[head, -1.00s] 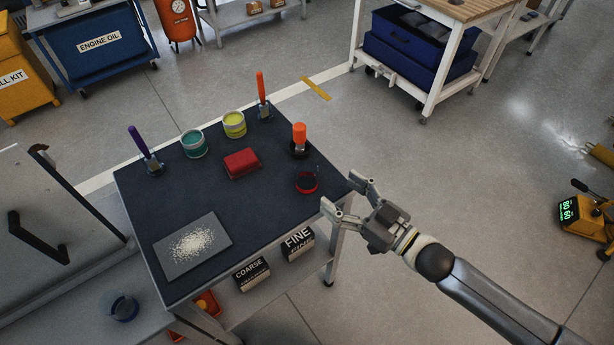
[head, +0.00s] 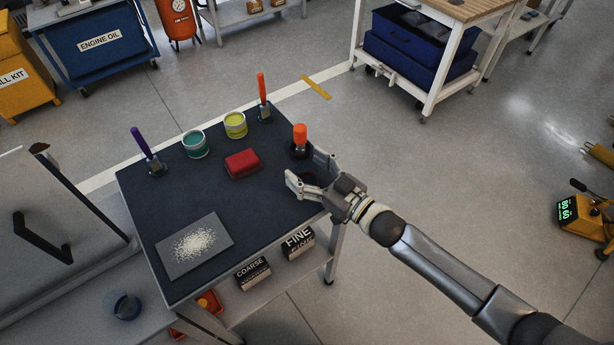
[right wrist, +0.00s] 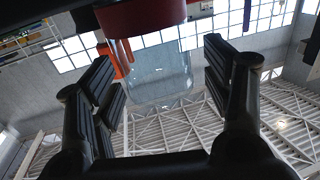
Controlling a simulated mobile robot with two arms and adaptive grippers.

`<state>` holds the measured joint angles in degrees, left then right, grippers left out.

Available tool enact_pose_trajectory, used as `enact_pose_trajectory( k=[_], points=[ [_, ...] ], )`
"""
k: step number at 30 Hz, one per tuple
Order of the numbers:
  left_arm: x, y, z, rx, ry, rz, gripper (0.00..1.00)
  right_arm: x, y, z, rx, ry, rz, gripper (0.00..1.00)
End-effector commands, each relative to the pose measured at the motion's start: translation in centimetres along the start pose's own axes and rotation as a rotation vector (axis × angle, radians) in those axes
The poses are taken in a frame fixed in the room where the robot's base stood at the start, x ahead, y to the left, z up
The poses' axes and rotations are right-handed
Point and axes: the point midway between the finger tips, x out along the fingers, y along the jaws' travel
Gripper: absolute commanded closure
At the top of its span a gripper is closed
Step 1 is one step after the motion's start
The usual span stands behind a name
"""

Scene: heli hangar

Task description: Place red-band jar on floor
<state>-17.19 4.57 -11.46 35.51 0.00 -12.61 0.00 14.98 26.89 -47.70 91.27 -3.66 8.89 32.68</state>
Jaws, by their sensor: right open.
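The red-band jar shows large in the right wrist view, with its red band (right wrist: 140,14) at the top and its clear glass (right wrist: 158,78) between my fingers. My right gripper (head: 304,164) is open at the right edge of the dark-topped cart (head: 200,268), with its fingers on either side of the jar. I see no firm contact with the glass. In the head view the gripper mostly hides the jar. The grey floor (head: 420,180) lies to the right of the cart. My left gripper is out of view.
A yellow unit (head: 580,215) stands far right. Floor between is free.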

Motion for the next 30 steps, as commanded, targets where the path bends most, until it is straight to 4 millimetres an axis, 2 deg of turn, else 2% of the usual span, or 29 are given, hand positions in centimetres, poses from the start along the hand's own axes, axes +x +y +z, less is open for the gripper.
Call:
enact_pose_trajectory(
  k=[4,17,25,30],
  points=[
    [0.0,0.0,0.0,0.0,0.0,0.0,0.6,0.0,0.0,0.0,0.0,0.0,0.0,0.28],
    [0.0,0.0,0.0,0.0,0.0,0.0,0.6,-0.1,0.0,0.0,0.0,0.001,0.0,0.83],
    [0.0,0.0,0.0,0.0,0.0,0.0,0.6,-0.1,0.0,-0.2,0.0,0.001,0.0,0.83],
    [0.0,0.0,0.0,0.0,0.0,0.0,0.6,0.0,0.0,-1.3,0.0,0.003,-0.001,0.83]
  ],
)
